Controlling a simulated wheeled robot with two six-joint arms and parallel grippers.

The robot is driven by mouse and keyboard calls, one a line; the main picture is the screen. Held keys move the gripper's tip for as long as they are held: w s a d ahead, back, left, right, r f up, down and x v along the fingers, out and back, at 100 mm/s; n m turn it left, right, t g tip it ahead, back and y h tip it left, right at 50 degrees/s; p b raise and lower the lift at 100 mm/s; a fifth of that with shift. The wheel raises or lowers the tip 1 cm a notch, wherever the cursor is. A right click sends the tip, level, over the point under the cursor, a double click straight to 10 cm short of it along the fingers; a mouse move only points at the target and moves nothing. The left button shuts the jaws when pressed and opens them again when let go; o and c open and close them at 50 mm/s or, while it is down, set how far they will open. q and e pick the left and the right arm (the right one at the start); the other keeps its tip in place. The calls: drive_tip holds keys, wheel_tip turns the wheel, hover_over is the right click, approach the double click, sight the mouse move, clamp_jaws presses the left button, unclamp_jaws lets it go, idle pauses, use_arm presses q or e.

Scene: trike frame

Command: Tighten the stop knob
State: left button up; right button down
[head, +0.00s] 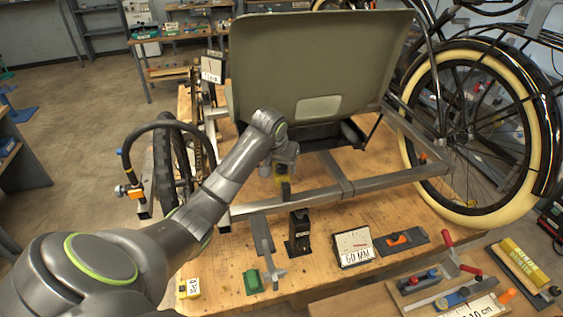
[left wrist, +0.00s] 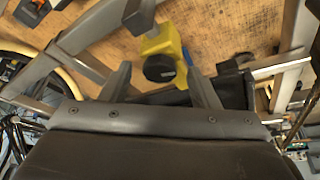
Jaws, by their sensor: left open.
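In the left wrist view, a round black knob (left wrist: 160,68) with a pale mark sits on a yellow block (left wrist: 170,48) beside the metal frame. My left gripper (left wrist: 162,80) is open, with one finger on each side of the knob. I cannot tell whether the fingers touch it. In the head view, my left gripper (head: 284,178) points down over the frame's front tube, below the seat. A bit of yellow shows at its fingers there, and the knob itself is hidden. My right gripper is in neither view.
The grey-green seat panel (head: 315,68) stands just behind my left gripper. The frame tube (head: 320,194) runs close below it. A black upright block (head: 299,232), a "60 MM" gauge (head: 354,247) and a green block (head: 253,281) stand in front. A large wheel (head: 525,165) is at right.

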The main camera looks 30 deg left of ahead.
use_arm(q)
drive_tip(key=shift+s+r, duration=0.1)
drive_tip(key=shift+s, duration=0.05)
drive_tip(key=shift+c, duration=0.9)
drive_tip(key=c, duration=0.8)
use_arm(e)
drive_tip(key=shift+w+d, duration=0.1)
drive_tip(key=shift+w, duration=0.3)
use_arm(q)
drive_tip(key=m, duration=0.2)
drive_tip(key=m+h, duration=0.2)
drive_tip(key=m, duration=0.1)
drive_tip(key=shift+a+m, duration=0.3)
drive_tip(key=m+h, duration=0.1)
drive_tip(key=m, duration=0.3)
drive_tip(key=shift+a+m+g+h, duration=0.1)
drive_tip(key=shift+m+g+h, duration=0.2)
drive_tip(key=shift+m+h, duration=0.1)
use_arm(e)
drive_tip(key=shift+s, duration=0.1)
use_arm(q)
drive_tip(key=o, duration=1)
drive_tip(key=shift+w, duration=0.25)
